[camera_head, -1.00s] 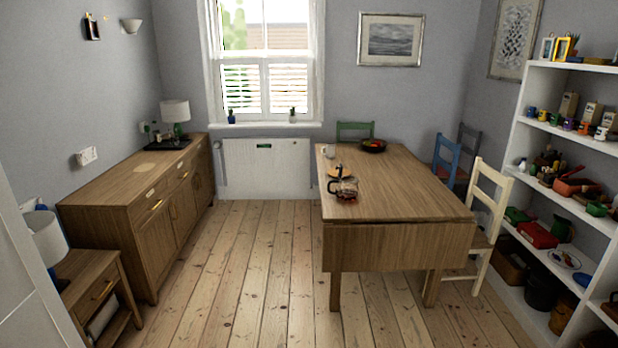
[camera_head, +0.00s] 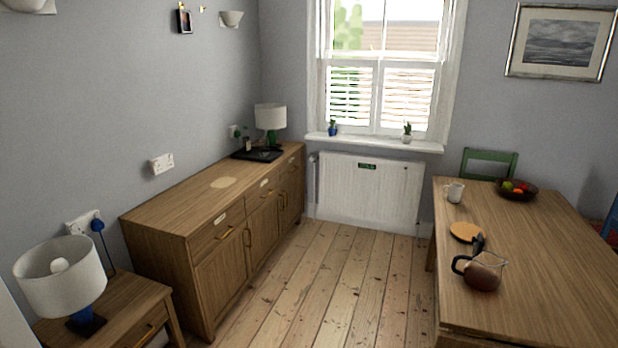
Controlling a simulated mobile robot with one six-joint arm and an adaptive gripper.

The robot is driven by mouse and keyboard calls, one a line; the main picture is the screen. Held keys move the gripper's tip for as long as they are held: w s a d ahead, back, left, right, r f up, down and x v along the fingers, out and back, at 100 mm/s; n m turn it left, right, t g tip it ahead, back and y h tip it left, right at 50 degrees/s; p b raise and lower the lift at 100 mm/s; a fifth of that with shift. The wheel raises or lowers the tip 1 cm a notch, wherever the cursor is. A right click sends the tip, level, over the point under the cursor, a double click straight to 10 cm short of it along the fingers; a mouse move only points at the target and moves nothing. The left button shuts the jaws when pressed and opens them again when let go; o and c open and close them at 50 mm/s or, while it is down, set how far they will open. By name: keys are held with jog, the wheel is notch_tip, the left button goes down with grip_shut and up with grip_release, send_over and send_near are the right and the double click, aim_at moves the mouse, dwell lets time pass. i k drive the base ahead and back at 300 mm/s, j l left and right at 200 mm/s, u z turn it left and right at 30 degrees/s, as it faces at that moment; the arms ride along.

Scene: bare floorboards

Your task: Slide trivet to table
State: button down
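A round, light-brown trivet (camera_head: 467,232) lies flat on the wooden table (camera_head: 540,270) at the right, near the table's left edge. A glass coffee pot (camera_head: 483,272) with dark liquid and a dark handle stands just in front of it, its top slightly overlapping the trivet in the picture. A white mug (camera_head: 455,192) stands behind the trivet. Another pale round disc (camera_head: 223,182) lies on top of the long wooden sideboard (camera_head: 160,215) at the left; I cannot tell what it is. My gripper is not in view.
A fruit bowl (camera_head: 517,189) sits at the table's far end, with a green chair (camera_head: 489,162) behind. A lamp (camera_head: 62,278) stands on a small side table (camera_head: 125,300) at the lower left. Bare floorboards (camera_head: 340,285) lie open between sideboard and table, up to the radiator (camera_head: 368,192).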

aim_at(465, 230)
jog(key=i+j, duration=0.1)
jog(key=i, duration=0.45)
jog(key=i+j+z, duration=0.15)
jog(key=i, duration=0.45)
jog(key=i+j, duration=0.1)
jog(key=i, duration=0.45)
jog(key=i+j+z, duration=0.15)
jog(key=i, duration=0.4)
jog(key=i+l+z, duration=0.6)
jog(key=i+z, duration=0.6)
jog(key=i, duration=0.2)
